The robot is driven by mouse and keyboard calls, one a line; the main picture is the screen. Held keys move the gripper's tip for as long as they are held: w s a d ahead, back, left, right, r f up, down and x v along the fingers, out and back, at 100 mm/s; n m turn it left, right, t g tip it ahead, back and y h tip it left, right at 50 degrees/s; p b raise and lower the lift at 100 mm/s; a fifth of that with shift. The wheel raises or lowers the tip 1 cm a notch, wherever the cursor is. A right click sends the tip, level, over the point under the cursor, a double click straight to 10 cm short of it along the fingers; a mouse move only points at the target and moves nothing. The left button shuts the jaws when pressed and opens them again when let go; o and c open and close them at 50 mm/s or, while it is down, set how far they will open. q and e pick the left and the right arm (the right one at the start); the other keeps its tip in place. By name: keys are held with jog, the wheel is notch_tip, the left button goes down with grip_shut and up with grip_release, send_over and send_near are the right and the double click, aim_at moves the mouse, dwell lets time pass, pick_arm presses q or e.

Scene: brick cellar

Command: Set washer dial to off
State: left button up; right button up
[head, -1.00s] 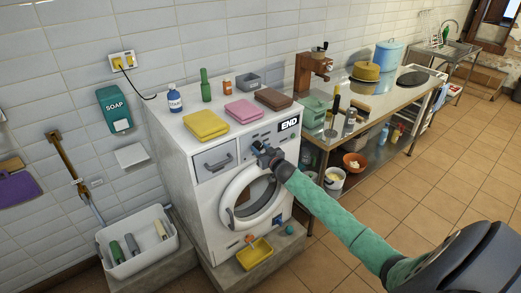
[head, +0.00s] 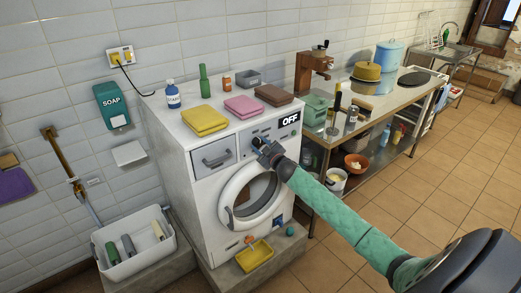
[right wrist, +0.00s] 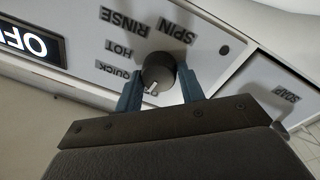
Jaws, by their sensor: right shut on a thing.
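The white washer (head: 205,195) stands against the tiled wall, its round door (head: 250,200) shut. Its display (head: 290,120) reads OFF; part of it also shows in the right wrist view (right wrist: 28,42). In the right wrist view the dark round dial (right wrist: 158,72) sits among the labels QUICK, HOT, RINSE and SPIN, with its light pointer mark toward the gripper's side. My right gripper (right wrist: 162,85) has one blue finger on each side of the dial and is shut on it. In the head view the right gripper (head: 262,147) covers the dial. My left gripper is not in view.
Folded yellow (head: 205,121), pink (head: 243,106) and brown (head: 274,95) towels and several bottles lie or stand on the washer. A white tub (head: 133,245) is at the left, a yellow tray (head: 255,256) below the door. A metal worktable (head: 375,100) stands to the right.

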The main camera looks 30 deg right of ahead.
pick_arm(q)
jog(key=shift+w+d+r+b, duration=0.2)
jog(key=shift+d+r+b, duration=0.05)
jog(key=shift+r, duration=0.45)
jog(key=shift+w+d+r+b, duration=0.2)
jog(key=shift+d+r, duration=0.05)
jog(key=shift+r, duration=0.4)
pick_arm(e)
jog(key=shift+n, duration=1.1)
jog(key=o, duration=1)
jog(key=shift+c, duration=0.2)
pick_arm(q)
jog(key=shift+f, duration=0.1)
pick_arm(e)
jog(key=shift+f, duration=0.1)
jog(key=shift+s, duration=0.25)
pick_arm(q)
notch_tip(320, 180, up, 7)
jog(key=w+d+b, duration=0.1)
jog(key=b, duration=0.2)
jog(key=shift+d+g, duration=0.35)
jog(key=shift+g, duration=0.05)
pick_arm(e)
jog(key=s, duration=0.7)
jog(key=shift+f, duration=0.15)
